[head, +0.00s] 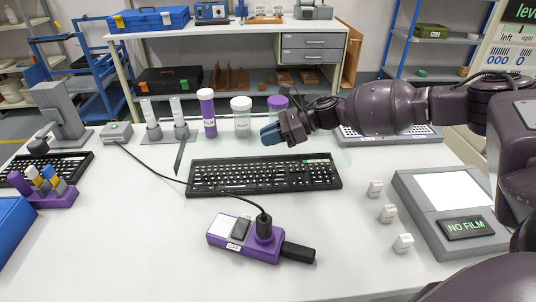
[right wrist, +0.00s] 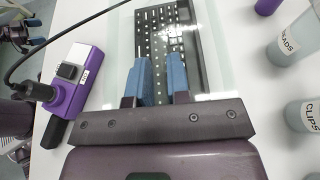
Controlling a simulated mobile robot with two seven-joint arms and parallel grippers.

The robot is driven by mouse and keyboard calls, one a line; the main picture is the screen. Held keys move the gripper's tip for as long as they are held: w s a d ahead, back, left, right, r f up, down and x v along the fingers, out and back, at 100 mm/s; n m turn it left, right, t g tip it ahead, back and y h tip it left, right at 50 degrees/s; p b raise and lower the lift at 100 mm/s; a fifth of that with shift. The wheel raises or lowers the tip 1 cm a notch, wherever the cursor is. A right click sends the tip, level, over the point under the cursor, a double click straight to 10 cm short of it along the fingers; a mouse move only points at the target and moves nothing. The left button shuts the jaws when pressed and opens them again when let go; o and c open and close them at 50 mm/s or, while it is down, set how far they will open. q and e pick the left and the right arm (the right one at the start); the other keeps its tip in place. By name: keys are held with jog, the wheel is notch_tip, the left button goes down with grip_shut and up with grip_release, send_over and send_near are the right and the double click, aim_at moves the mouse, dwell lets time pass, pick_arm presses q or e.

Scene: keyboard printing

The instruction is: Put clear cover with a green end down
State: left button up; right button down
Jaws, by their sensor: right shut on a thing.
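My right gripper (head: 270,134) is above the table, just behind the black keyboard (head: 262,176). A green end cannot be told clearly. My left gripper is not in view.
A purple device (head: 245,240) with a black cable lies in front of the keyboard. Several lidded jars, including a white-lidded one (head: 241,117), stand behind it. Small white blocks (head: 388,213) and a grey "NO FILM" unit (head: 455,215) are at right.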

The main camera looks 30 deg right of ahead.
aim_at(269, 153)
notch_tip(269, 153, down, 5)
jog(key=shift+f+b, duration=0.2)
jog(key=shift+b, duration=0.25)
jog(key=shift+f, duration=0.3)
jog(key=shift+f, duration=0.6)
jog(key=c, duration=1.1)
grip_release()
jog(key=shift+r, duration=0.15)
